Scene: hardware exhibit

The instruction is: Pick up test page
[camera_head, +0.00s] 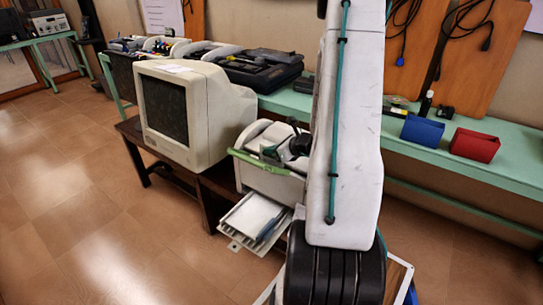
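A white sheet (253,214), which could be the test page, lies on the pulled-out lower tray (229,229) of a beige printer (262,183). A bluish-grey strip lies along the sheet's right side. My arm hides the printer's right side.
A beige CRT monitor (180,112) stands left of the printer on a low dark table (150,150). Behind runs a long green bench (400,135) with an open black case (262,68), a blue bin (422,130) and a red bin (474,145). The tiled floor at left is clear.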

